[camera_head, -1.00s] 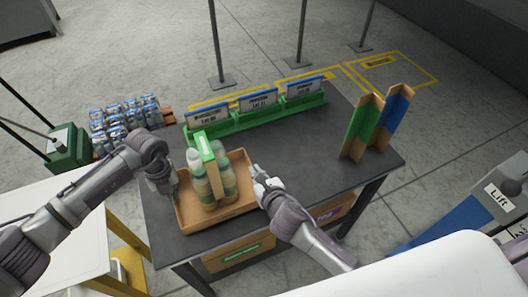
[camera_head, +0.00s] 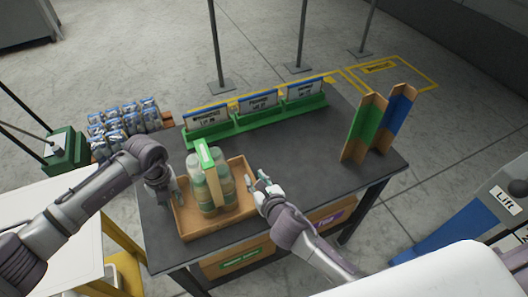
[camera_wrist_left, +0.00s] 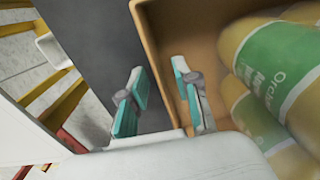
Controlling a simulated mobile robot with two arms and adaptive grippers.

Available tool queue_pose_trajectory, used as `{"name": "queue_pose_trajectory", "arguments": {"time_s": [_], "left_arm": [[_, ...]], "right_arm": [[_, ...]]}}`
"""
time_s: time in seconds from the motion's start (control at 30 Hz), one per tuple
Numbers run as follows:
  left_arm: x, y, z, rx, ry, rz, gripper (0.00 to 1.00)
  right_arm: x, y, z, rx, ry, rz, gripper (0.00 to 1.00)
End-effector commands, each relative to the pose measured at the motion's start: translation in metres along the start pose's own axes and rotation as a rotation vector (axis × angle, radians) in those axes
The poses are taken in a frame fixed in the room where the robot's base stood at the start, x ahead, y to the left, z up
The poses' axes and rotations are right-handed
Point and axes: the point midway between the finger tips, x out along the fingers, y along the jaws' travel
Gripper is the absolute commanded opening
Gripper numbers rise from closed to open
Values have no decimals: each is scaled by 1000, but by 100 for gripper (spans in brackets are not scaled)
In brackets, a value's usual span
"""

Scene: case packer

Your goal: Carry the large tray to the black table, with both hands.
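The large brown tray (camera_head: 236,219) rests on the black table (camera_head: 300,190), near its front left part. It holds several pale bottles (camera_head: 207,188) with green labels and a cardboard piece with a green top (camera_head: 205,153) among them. My left gripper (camera_head: 167,198) is at the tray's left wall. In the left wrist view its fingers (camera_wrist_left: 160,98) are spread, one outside the tray and one at the inner side of the wall (camera_wrist_left: 155,40). My right gripper (camera_head: 257,178) is at the tray's right wall, its fingertips apart. Its exact contact with the wall is unclear.
A green rack (camera_head: 240,122) with several signs stands along the table's back edge. Green (camera_head: 362,130) and blue (camera_head: 393,120) cardboard dividers stand at the right. A white table (camera_head: 60,180) is at the left. Bare tabletop lies right of the tray.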

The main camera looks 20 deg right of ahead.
Motion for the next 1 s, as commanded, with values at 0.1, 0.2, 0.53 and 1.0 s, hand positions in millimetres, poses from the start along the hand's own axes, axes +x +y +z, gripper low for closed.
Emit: {"name": "queue_pose_trajectory", "arguments": {"time_s": [0.1, 0.2, 0.53, 1.0], "left_arm": [[-18, 0, 1, 0, -4, -1, 31], [-40, 0, 2, 1, -6, -2, 31], [-102, 0, 1, -1, -3, -1, 31], [-115, 1, 0, -1, -1, 0, 31]], "right_arm": [[0, 0, 0, 0, 0, 0, 31], [0, 0, 0, 0, 0, 0, 31], [0, 0, 0, 0, 0, 0, 31], [-50, 0, -2, -1, 2, 2, 31]]}}
